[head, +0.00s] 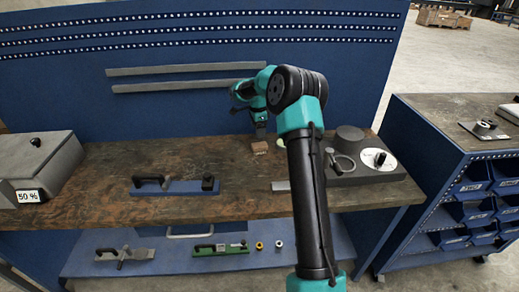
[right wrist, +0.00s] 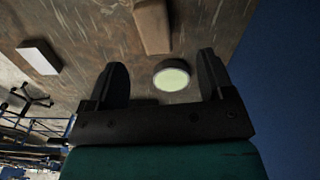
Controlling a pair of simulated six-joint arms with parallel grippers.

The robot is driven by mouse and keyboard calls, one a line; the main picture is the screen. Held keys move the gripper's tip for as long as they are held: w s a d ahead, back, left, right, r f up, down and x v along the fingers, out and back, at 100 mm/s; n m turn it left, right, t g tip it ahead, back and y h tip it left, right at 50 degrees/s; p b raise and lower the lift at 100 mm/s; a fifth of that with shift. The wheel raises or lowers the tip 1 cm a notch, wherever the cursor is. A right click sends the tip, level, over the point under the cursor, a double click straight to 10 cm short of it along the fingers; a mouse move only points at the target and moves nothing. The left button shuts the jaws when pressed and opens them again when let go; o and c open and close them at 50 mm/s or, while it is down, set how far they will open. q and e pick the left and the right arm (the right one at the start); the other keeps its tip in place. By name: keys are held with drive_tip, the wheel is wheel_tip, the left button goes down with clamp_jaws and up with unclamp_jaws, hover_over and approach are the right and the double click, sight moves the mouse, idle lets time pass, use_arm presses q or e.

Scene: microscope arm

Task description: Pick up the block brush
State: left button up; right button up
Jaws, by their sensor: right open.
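A small wooden block, which looks like the block brush (head: 259,147), lies on the brown workbench (head: 100,172) toward its back edge. My right gripper (head: 261,134) is just above and behind it in the head view. In the right wrist view the brown block (right wrist: 152,25) lies ahead of the fingers, at the top edge and partly cut off. The right gripper (right wrist: 162,80) is open there, with nothing between its fingers touching them. Bristles cannot be made out. My left gripper is not in view.
A round pale green disc with a dark rim (right wrist: 172,76) shows between the fingers. A grey device (head: 362,168) stands right of my arm. A blue base with black handles (head: 175,187) lies left. A grey box (head: 40,160) stands far left. The blue back panel (head: 190,98) rises behind.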

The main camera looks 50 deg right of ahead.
sight(259, 144)
wheel_tip(259, 144, down, 5)
drive_tip(key=shift+f, duration=0.1)
idle(0.3)
drive_tip(key=shift+f, duration=0.1)
drive_tip(key=f, duration=0.2)
drive_tip(key=s+f, duration=0.1)
drive_tip(key=f, duration=0.1)
drive_tip(key=shift+f, duration=0.5)
drive_tip(key=shift+c, duration=0.4)
drive_tip(key=c, duration=0.9)
